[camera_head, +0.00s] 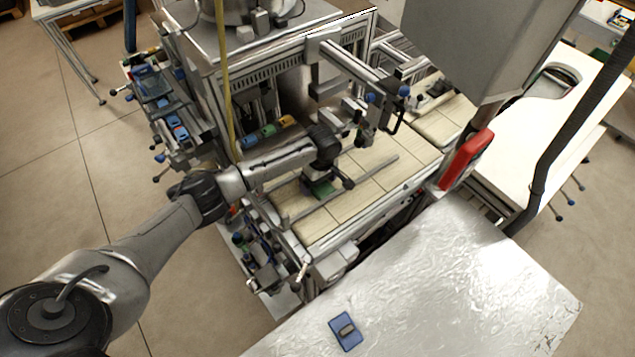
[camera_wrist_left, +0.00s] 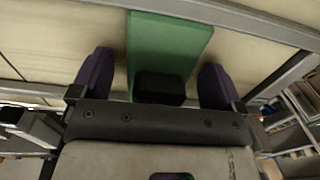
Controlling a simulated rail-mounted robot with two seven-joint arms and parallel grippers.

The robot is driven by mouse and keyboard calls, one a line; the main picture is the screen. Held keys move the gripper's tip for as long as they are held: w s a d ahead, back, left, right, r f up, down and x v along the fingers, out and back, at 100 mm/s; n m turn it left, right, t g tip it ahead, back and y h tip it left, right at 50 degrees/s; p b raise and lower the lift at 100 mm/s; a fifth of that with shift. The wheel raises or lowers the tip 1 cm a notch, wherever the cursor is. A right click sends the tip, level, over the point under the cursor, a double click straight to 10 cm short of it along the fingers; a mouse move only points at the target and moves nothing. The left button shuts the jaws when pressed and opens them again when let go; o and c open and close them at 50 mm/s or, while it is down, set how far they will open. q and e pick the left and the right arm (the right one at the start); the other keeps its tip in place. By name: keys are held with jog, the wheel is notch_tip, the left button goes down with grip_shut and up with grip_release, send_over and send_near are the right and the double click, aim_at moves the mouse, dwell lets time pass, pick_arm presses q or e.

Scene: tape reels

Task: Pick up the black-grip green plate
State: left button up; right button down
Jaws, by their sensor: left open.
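The green plate (camera_head: 321,189) lies on the pale tiled conveyor surface, partly hidden under my left gripper (camera_head: 334,186) in the head view. In the left wrist view the green plate (camera_wrist_left: 168,42) fills the upper middle, and its black grip (camera_wrist_left: 160,89) is at its near end. The two dark fingers of my left gripper (camera_wrist_left: 156,84) stand open, one on each side of the black grip, with a visible gap on both sides. My right gripper is not in view.
Metal rails (camera_head: 375,172) run along the conveyor. A blue plate (camera_head: 346,331) with a grip lies on the shiny metal table (camera_head: 450,290) in front. Small coloured blocks (camera_head: 267,131) stand behind the arm. A metal frame with a blue-knobbed mechanism (camera_head: 370,98) overhangs the conveyor.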

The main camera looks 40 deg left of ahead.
pick_arm(q)
jog(key=c, duration=1)
jog(key=shift+c, duration=0.2)
